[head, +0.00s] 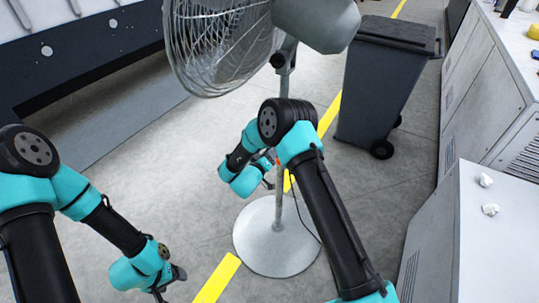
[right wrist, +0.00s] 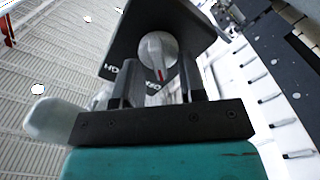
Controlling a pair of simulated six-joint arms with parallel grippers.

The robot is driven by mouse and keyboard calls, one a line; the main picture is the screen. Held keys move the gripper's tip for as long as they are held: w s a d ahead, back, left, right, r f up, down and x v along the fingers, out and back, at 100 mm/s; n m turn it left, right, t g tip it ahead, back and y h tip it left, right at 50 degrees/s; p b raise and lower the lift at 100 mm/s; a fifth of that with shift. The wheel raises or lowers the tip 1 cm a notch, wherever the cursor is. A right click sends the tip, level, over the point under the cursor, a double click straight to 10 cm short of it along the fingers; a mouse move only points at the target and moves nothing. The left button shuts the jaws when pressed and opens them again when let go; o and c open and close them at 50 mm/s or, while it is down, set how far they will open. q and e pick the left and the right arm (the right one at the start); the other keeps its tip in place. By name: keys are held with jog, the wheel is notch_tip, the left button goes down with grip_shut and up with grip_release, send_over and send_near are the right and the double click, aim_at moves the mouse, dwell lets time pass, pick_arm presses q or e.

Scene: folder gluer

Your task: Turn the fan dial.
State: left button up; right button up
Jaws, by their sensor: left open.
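The standing fan (head: 222,45) has a wire cage, a grey motor housing, a pole and a round base. Its round grey dial (right wrist: 157,52) with a red mark sits on a dark box (right wrist: 120,58) in the right wrist view. In the head view my right arm hides the dial. My right gripper (right wrist: 160,72) has its two dark fingers apart, one on each side of the dial's lower part in the picture; I cannot tell whether they touch it. In the head view it is beside the fan pole. My left gripper (head: 170,283) is open and empty, low at the left.
A dark wheeled bin (head: 385,85) stands behind and right of the fan. A pale cabinet (head: 490,245) with crumpled bits on top is at the right. A machine (head: 85,65) runs along the left. A yellow line (head: 215,279) crosses the grey floor.

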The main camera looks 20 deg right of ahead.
jog(key=shift+c, duration=0.2)
grip_shut()
